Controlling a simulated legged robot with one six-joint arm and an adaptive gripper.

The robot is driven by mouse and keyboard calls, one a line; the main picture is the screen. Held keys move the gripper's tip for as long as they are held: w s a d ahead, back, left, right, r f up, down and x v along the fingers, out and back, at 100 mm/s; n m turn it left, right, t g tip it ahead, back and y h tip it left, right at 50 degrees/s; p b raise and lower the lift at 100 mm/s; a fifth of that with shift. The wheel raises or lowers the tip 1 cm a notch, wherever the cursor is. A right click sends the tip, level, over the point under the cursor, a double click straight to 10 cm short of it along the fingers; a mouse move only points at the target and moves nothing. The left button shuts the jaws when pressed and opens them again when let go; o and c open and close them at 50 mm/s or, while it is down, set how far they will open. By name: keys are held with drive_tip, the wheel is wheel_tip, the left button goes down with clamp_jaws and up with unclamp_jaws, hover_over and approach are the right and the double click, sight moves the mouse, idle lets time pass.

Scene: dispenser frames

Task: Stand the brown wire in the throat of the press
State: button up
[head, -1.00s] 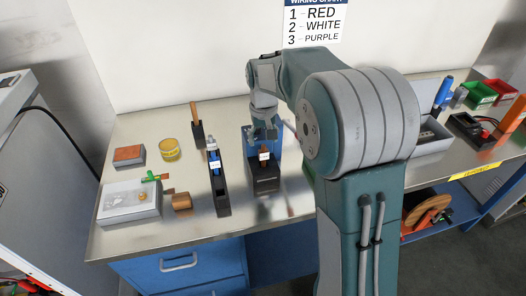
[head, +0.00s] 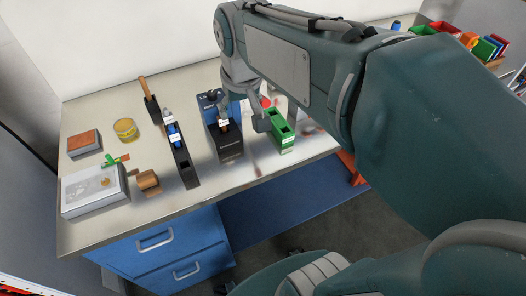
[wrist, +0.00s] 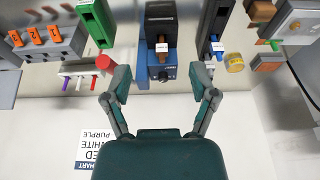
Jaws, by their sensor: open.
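A brown wire (head: 223,125) with a white label stands at the black block (head: 229,148), in front of a blue body (head: 208,99) with a dark knob. The wrist view shows the brown wire (wrist: 161,45), black block (wrist: 160,12) and blue body (wrist: 161,76) in line. This blue and black unit may be the press; I cannot tell for sure. My gripper (head: 244,112) is open, its fingers apart above this unit. In the wrist view my gripper (wrist: 160,78) has one finger to each side of the blue body and nothing between them. The wire's lower end is hidden.
A black holder (head: 185,170) with a blue piece stands to the left and a green holder (head: 281,132) close to the right. A red knob (wrist: 104,62) rises near my left finger in the wrist view. A yellow tin (head: 125,129) and grey box (head: 95,190) stand farther left.

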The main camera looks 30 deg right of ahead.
drive_tip(key=s+f+t, duration=0.2)
drive_tip(key=s, duration=0.9)
drive_tip(key=shift+s+f, duration=0.4)
idle(0.3)
